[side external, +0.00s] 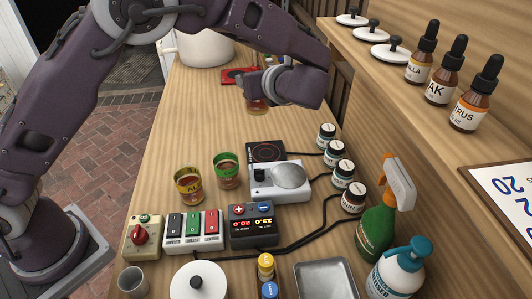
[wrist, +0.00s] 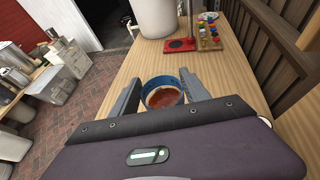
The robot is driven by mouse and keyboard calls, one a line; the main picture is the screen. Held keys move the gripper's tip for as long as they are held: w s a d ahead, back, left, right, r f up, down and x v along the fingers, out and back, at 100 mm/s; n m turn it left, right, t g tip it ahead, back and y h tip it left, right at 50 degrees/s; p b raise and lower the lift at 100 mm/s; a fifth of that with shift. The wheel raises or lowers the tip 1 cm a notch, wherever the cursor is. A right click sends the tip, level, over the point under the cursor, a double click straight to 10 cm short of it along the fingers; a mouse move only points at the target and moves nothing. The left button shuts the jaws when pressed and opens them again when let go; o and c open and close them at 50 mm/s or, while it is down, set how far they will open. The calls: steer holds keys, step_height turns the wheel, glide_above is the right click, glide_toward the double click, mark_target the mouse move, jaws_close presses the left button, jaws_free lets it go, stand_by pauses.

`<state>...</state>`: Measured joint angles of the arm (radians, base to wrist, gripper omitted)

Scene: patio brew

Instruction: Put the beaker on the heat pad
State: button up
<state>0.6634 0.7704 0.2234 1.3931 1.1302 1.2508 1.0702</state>
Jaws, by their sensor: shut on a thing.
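My gripper (side external: 262,88) is shut on a beaker with reddish-brown contents, held above the table's far half. In the wrist view the beaker (wrist: 163,93) shows a blue band at its rim and sits between my two fingers (wrist: 158,86). In the side view only the lower part of the beaker (side external: 257,105) shows below the gripper; the rest is hidden. The heat pad appears to be the flat black square with red rings (side external: 266,151), on the table nearer the side camera than the beaker. Its top looks bare. It is not visible in the wrist view.
A silver-topped device (side external: 288,177) adjoins the pad. A green-banded cup (side external: 227,170) and a yellow-banded cup (side external: 188,185) stand left of it. Small dark bottles (side external: 335,153) line the right. A white pot (side external: 205,48) and a red-and-black stand base (side external: 236,76) are at the far end.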

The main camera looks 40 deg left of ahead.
steer(key=shift+w+d+r, duration=0.15)
steer(key=shift+w+d, duration=0.3)
steer(key=shift+w, duration=0.35)
steer(key=shift+w+d+m+t, duration=0.1)
steer(key=shift+w+m+t, duration=0.1)
steer(key=shift+m+t, duration=0.1)
step_height(320, 180, down, 15)
steer(key=o, duration=1.6)
